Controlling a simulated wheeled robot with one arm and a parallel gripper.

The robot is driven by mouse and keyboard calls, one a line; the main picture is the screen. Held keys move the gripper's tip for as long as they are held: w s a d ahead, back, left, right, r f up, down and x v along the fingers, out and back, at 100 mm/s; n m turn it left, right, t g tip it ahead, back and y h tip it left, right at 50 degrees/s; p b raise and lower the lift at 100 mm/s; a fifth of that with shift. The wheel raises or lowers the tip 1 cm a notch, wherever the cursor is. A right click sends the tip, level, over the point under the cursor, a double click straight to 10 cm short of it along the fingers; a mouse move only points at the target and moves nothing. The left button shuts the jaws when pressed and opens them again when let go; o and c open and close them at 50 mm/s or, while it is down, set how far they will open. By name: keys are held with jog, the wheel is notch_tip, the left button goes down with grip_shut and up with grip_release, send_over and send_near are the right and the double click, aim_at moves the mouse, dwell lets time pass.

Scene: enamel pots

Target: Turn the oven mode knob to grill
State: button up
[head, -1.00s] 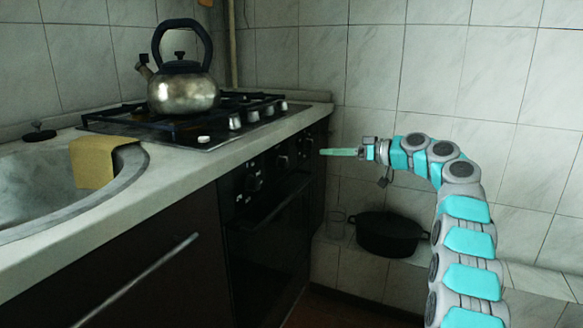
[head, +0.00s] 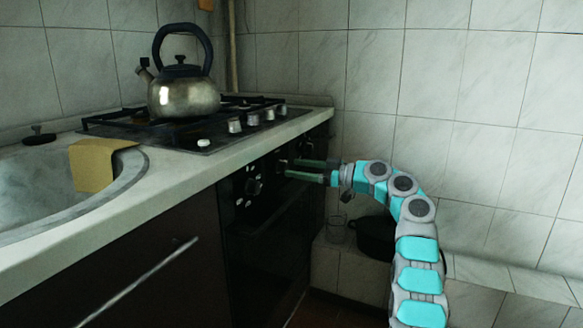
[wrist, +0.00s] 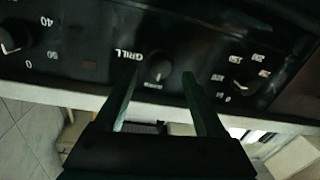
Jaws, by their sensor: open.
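The oven's dark front panel carries a black knob (wrist: 158,70) beside the word GRILL (wrist: 125,53) in the wrist view. That view shows the panel's lettering upside down. I cannot make out where the knob's pointer aims. My gripper (head: 288,168) is open, with its two green fingers reaching toward the panel from the right in the head view. In the wrist view the fingers (wrist: 161,73) lie on either side of the GRILL knob. I cannot tell whether they touch it. In the head view the fingers partly hide this part of the panel.
Another knob (wrist: 14,40) with numbers is at the wrist view's left, and a numbered knob (wrist: 243,82) at its right. A kettle (head: 183,92) stands on the hob (head: 130,127) above. A dark pot (head: 374,236) sits low behind my arm. The wall side is open.

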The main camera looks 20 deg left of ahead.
aim_at(283, 167)
jog(key=shift+a+f, duration=0.1)
jog(key=shift+a, duration=1.1)
jog(key=shift+c, duration=0.3)
grip_shut()
